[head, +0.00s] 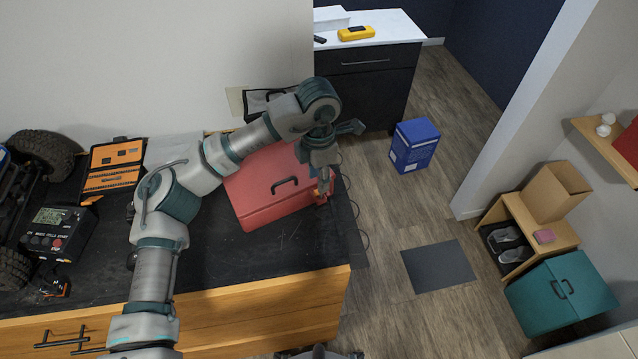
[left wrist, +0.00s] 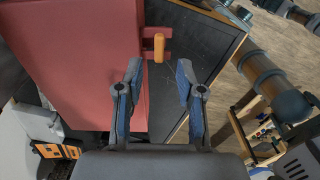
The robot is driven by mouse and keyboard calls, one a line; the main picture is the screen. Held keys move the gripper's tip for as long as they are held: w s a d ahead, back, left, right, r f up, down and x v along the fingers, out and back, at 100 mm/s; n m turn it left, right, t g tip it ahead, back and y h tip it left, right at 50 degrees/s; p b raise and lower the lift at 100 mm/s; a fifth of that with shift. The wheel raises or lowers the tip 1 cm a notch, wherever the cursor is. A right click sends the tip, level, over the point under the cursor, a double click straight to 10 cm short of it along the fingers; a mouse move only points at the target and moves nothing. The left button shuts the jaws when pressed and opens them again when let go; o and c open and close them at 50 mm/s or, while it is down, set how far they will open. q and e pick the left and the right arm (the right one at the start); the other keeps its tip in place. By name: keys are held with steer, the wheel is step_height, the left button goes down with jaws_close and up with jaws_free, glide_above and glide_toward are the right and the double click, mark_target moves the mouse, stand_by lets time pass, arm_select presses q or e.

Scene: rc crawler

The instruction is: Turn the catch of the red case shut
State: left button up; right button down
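The red case (head: 255,200) lies with its lid down near the right end of the dark bench top, its dark handle (head: 285,185) on top. Its orange catch (left wrist: 158,47) sits at a red bracket on the case's side in the left wrist view. In the head view the catch shows partly, beside my gripper. My left gripper (left wrist: 158,82) is open and empty. Its two fingers point toward the catch, which is ahead of the gap and apart from both fingertips.
The bench's right edge (head: 352,225) is close to the case. An orange tool case (head: 112,165), a digital meter (head: 58,230) and the crawler's wheel (head: 45,152) are on the left. A blue box (head: 414,145) and a dark mat (head: 438,267) are on the floor.

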arm_select(q)
steer(key=shift+d+r, duration=0.1)
steer(key=shift+r, duration=1.8)
